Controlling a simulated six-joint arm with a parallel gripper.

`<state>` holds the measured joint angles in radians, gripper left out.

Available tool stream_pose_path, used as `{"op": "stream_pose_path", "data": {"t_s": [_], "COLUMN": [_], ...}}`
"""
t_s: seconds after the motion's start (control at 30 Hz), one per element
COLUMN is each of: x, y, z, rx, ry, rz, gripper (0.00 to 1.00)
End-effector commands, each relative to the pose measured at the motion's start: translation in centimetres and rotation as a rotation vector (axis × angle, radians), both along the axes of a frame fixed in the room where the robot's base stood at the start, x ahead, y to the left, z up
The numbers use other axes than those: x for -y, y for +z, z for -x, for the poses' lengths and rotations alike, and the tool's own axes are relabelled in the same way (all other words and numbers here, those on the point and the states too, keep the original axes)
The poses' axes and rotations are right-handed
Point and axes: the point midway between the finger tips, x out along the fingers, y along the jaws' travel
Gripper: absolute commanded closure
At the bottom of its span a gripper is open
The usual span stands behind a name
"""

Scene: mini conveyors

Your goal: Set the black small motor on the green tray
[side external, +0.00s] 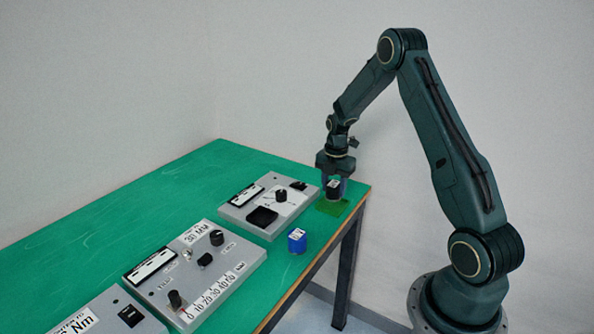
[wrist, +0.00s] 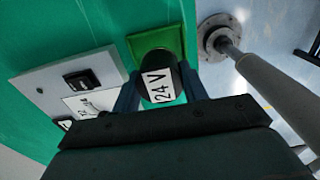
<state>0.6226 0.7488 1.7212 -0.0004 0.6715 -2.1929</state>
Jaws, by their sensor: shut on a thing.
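The black small motor (side external: 333,188) is between the fingers of my gripper (side external: 333,182), which is shut on it. In the wrist view the motor (wrist: 157,78) shows a white "24 V" label between the two fingers (wrist: 160,88). The green tray (side external: 333,207) lies at the table's right corner, directly below the motor; the tray (wrist: 165,38) shows behind the motor in the wrist view. The motor is over the tray, and I cannot tell whether it touches it.
A grey control panel (side external: 245,211) stands just left of the tray. A blue small motor (side external: 297,241) stands near the table's front edge. More grey panels (side external: 222,258) lie further left. The back of the green table (side external: 150,200) is clear.

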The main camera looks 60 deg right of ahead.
Motion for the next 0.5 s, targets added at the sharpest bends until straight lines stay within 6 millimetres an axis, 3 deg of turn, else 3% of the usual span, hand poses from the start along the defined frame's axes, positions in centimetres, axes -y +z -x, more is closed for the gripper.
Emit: {"op": "stream_pose_path", "data": {"t_s": [0.2,0.5], "x": [0.0,0.0], "y": [-2.4,-2.8], "z": [0.0,0.0], "rx": [-0.001,0.0], "ry": [0.0,0.0], "rz": [0.0,0.0], "gripper": [0.87,0.87]}}
